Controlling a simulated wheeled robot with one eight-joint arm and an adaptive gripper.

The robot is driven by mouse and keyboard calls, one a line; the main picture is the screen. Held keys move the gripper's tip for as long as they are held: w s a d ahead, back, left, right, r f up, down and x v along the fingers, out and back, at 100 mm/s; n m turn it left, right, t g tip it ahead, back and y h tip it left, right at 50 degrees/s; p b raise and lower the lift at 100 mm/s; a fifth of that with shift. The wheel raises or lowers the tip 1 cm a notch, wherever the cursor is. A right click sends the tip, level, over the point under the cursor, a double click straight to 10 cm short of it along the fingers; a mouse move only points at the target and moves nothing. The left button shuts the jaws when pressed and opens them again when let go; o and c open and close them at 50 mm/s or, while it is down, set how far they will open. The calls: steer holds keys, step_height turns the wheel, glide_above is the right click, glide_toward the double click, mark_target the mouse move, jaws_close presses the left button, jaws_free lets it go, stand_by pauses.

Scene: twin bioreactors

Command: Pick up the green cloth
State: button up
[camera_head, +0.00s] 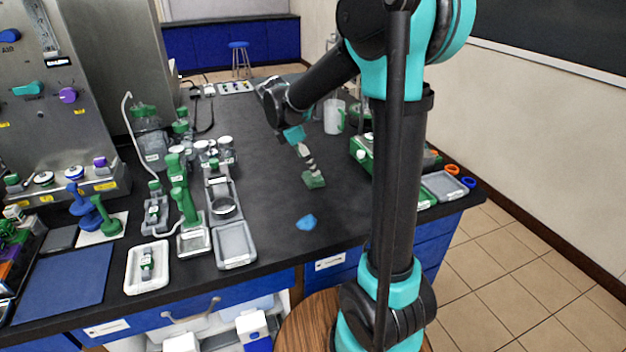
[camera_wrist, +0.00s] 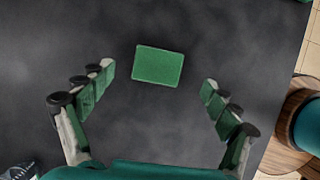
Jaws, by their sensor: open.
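The green cloth (camera_head: 314,181) lies flat on the dark bench top as a small rectangle. In the wrist view the green cloth (camera_wrist: 158,62) is ahead of and between the fingertips, with dark bench surface on both sides. My gripper (camera_head: 307,160) hangs over the bench, pointing down, just above the cloth in the head view. In the wrist view my gripper (camera_wrist: 158,78) has its two green-padded fingers spread wide, with nothing between them touching. The gap in height between fingertips and cloth is hard to judge.
A blue cloth (camera_head: 307,222) lies nearer the bench's front edge. Grey trays (camera_head: 235,245) and green-capped glassware (camera_head: 150,135) crowd the left. A green-and-white device (camera_head: 362,152) and a clear jug (camera_head: 334,117) stand right and behind. The bench around the green cloth is clear.

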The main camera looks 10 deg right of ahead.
steer(key=shift+x, duration=2.7)
steer(key=c, duration=1)
steer(key=shift+r, duration=0.1)
steer(key=shift+c, duration=0.2)
step_height(320, 180, up, 20)
